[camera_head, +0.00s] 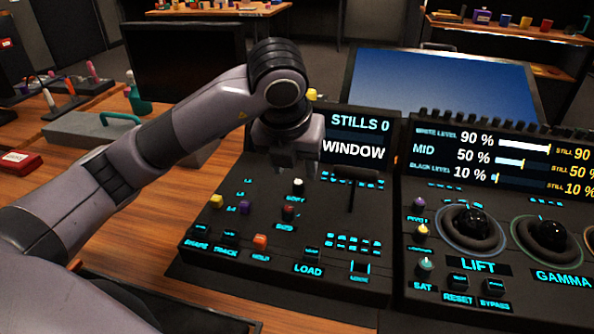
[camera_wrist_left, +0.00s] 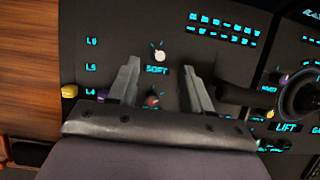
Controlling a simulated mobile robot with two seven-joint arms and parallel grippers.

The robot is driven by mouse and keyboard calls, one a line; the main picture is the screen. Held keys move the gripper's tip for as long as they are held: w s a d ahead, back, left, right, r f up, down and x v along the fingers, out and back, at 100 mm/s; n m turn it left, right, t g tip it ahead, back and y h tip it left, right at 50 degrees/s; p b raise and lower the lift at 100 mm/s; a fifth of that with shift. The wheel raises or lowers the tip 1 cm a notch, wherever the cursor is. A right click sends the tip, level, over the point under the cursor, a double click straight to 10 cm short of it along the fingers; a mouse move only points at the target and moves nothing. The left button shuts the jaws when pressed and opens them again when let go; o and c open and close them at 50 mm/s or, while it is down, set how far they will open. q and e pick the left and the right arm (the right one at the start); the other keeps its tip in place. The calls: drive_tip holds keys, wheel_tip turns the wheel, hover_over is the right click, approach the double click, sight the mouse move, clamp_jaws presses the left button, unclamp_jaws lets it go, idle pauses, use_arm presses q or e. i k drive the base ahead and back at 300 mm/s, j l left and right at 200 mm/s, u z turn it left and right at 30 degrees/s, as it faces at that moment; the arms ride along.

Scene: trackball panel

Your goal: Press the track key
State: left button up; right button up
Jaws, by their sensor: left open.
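The track key (camera_head: 231,238) is a small dark key above the cyan TRACK label, in the lower left of the stills panel (camera_head: 205,262) in the head view. It stands between the SHAPE key (camera_head: 201,230) and the orange HOLD key (camera_head: 260,242). My left gripper (camera_head: 296,165) hangs over the upper part of this panel, up and to the right of the track key and apart from it. In the left wrist view its two fingers (camera_wrist_left: 164,82) are spread with nothing between them, over the SOFT and red-topped knobs. The track key does not show there. My right gripper is not in view.
A white SOFT knob (camera_head: 298,187), a red-topped knob (camera_head: 289,212) and a yellow knob (camera_head: 216,201) stick up near the gripper. A lever (camera_head: 350,178) stands right of it. The trackball panel (camera_head: 440,285) adjoins on the right.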

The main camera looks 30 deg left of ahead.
sight(229, 236)
drive_tip(key=k, duration=1.5)
